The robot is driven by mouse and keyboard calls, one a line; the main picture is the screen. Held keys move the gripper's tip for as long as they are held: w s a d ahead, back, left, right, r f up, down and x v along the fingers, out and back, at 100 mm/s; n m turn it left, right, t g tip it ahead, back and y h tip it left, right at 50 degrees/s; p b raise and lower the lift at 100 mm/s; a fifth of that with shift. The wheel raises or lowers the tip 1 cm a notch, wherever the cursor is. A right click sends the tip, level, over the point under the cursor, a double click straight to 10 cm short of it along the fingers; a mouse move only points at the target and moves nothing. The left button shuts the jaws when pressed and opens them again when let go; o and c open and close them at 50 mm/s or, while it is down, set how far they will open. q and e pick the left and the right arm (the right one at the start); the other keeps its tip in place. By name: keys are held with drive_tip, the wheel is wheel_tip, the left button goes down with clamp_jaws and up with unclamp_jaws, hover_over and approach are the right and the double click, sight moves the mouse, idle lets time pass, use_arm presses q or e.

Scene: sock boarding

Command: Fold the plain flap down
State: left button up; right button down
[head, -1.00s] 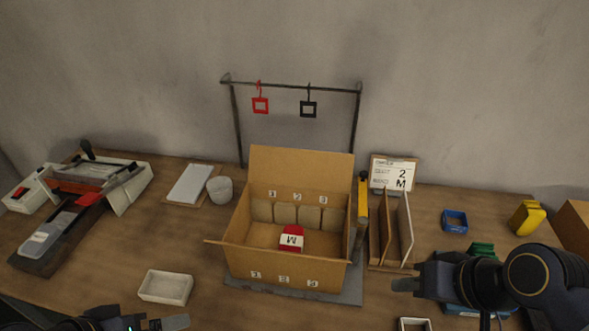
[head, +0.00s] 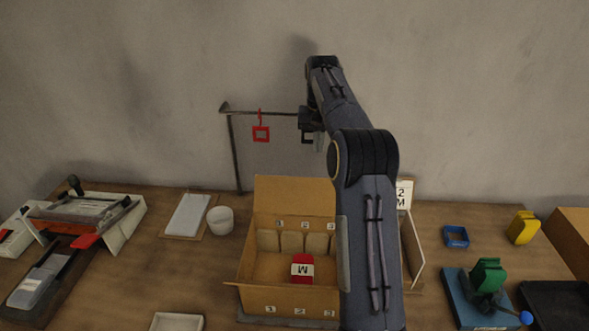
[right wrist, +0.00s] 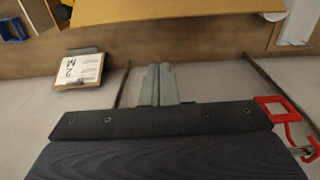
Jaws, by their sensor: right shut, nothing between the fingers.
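The open cardboard carton (head: 287,299) stands mid-table with its plain back flap (head: 295,196) standing up, leaning slightly back. Small numbered labels show below that flap and on the front wall. Inside are a red and white "M" pack (head: 302,268) and several tan upright pieces at the back. My right gripper (head: 319,143) is raised beyond the carton, above the flap and near the wall rack. Its fingers are shut and empty in the right wrist view (right wrist: 158,84), apart from the cardboard (right wrist: 170,10) at the top edge. My right forearm hides the carton's right side. My left gripper is out of view.
A metal rack (head: 233,150) with a red square tag (head: 261,133) stands behind the carton, close to my right gripper. A "2 M" card (head: 404,194) and a divided holder (head: 414,250) are at right. A white cup (head: 220,220) stands at left.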

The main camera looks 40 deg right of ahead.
wheel_tip(320, 180, down, 8)
drive_tip(key=s+a+p, duration=0.1)
drive_tip(key=s+p, duration=0.1)
drive_tip(key=shift+a+r, duration=0.2)
drive_tip(key=shift+a, duration=0.05)
idle(0.5)
